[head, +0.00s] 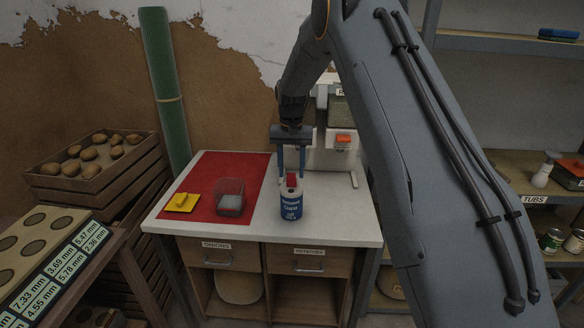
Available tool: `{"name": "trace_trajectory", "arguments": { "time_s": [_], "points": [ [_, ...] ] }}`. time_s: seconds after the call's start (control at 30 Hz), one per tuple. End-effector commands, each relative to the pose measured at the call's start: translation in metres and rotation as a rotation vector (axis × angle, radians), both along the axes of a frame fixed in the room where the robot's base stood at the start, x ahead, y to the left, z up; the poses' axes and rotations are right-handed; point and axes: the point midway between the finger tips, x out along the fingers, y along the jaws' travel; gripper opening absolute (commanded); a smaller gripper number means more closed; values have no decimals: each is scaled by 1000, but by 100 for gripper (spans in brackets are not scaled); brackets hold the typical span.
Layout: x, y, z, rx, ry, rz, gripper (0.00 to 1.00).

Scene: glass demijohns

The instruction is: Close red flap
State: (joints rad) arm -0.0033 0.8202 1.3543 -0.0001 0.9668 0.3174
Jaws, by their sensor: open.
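The fingertips show on either side of the flap. I cannot tell whether they touch the flap or the lid.
A clear reddish container (230,197) and a yellow sponge-like block (182,202) are on the red mat (205,168) at left. A grey-white appliance (335,140) with an orange part stands behind the canister. The worktop's front right (345,225) is clear.

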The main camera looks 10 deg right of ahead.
Motion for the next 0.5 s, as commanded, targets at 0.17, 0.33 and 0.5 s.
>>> {"name": "trace_trajectory", "arguments": {
  "time_s": [0.17, 0.33, 0.5],
  "points": [
    [0, 0, 0, 0, 0, 0, 42],
    [0, 0, 0, 0, 0, 0, 17],
    [0, 0, 0, 0, 0, 0, 0]
  ]
}}
